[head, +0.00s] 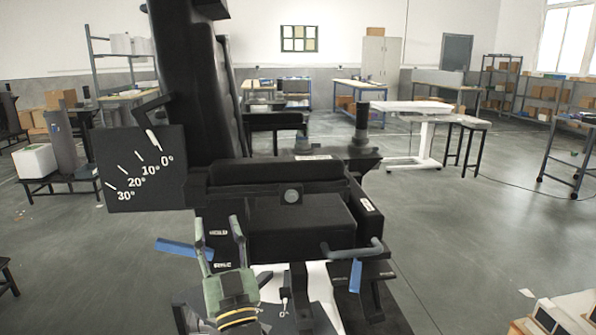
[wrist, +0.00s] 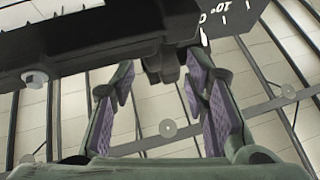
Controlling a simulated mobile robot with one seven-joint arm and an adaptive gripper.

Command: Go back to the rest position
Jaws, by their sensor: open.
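My gripper (head: 219,224) is at the lower middle of the head view, its two greenish fingers pointing up and spread apart with nothing between them. It is in front of the lower black housing of a chair-like lift device (head: 300,228). In the wrist view my gripper (wrist: 158,82) shows purple finger pads set apart. A black part of the device (wrist: 100,45) crosses above and behind the fingers there. I cannot tell whether they touch it. A blue-ended lever (head: 180,247) is left of the gripper, and another (head: 355,275) is on the right.
An angle plate (head: 140,170) marked 0° to 30° sticks out left of the device. A white table (head: 412,108) and a stool (head: 466,124) stand behind right. Boxes (head: 560,315) are at the lower right corner. The grey floor (head: 450,230) on the right is largely clear.

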